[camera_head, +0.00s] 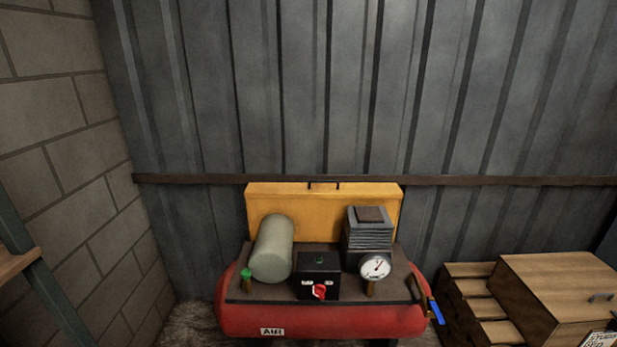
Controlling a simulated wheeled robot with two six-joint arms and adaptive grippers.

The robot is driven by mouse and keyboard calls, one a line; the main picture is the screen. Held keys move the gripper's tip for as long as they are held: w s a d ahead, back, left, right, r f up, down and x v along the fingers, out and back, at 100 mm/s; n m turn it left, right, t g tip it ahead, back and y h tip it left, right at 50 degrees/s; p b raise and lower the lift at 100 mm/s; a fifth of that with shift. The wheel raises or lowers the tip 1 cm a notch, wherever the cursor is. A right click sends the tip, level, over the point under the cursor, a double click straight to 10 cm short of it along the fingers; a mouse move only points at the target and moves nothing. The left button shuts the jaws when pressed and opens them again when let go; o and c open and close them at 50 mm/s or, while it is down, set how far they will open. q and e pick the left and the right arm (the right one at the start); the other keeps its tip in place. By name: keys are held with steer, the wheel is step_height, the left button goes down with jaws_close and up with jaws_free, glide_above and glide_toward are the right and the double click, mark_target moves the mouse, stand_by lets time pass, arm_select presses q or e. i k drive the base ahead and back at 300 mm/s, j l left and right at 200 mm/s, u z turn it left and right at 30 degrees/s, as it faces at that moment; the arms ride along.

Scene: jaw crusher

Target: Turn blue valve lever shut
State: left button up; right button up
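The blue valve lever (437,312) is at the right end of a red air compressor tank (330,321). It is small and looks steeply tilted, close to upright, beside a brass-coloured pipe fitting (422,296). Its exact angle to the pipe is hard to tell at this size. Neither of my grippers shows in the head view, and nothing touches the lever.
The compressor carries a grey cylinder (273,249), a black box with a red knob (319,291), a gauge (376,267) and a green knob (246,274). A wooden crate (556,285) and stacked wood (478,300) stand close right of the lever. A corrugated wall (300,90) is behind.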

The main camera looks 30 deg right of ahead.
mark_target(431, 302)
steer(key=z, duration=2)
